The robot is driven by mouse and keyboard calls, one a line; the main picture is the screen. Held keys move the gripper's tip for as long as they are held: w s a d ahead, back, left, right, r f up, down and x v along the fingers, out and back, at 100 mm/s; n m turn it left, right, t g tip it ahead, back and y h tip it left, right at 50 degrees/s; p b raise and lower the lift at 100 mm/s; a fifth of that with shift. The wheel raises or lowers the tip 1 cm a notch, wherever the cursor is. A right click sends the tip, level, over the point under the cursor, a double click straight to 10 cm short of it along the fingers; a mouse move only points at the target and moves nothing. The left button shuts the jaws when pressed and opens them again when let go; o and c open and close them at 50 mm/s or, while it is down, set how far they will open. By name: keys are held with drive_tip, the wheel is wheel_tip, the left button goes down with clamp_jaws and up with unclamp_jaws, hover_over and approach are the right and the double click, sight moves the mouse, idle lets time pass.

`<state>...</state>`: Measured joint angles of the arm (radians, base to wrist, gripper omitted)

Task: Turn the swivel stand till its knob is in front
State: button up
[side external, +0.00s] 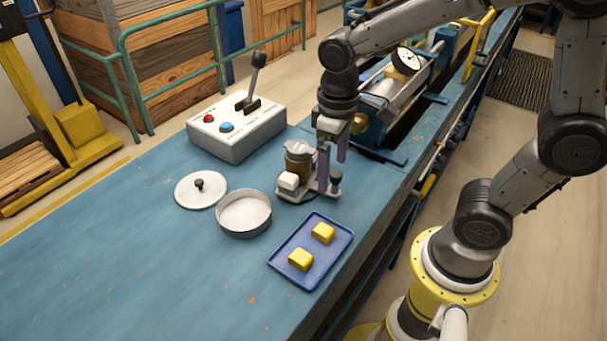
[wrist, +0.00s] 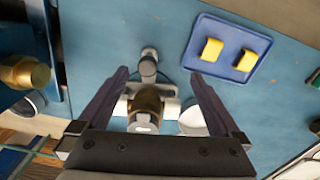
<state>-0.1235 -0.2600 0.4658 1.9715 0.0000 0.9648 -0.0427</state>
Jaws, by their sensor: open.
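The swivel stand has a pale base (side external: 295,197) with a bronze-brown cylinder (side external: 298,168) topped by a grey metal part. A white block (side external: 288,182) sits at its left. A small dark-topped knob or post (side external: 335,179) stands at its right, on the robot's side. In the wrist view the knob (wrist: 148,64) lies above the cylinder (wrist: 147,103). My gripper (side external: 333,158) is open and points down at the stand, partly covering its right side. In the wrist view its fingers (wrist: 159,76) appear on either side of the stand; contact cannot be told.
A blue tray (side external: 280,277) with two yellow blocks lies in front. A round pan (side external: 244,231) and a knobbed lid (side external: 186,190) lie to the left. A lever box (side external: 236,147) stands behind; a gauge machine (side external: 407,60) stands behind right. The table's left front is clear.

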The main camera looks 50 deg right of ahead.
drive_tip(key=shift+r, duration=1.9)
drive_tip(key=shift+d+r+m, duration=0.5)
drive_tip(key=shift+d+r, duration=0.45)
drive_tip(key=shift+r, duration=0.25)
drive_tip(key=shift+f, duration=2.85)
drive_tip(key=shift+f, duration=0.65)
drive_tip(key=shift+f, duration=0.35)
drive_tip(key=shift+f, duration=0.15)
drive_tip(key=c, duration=0.4)
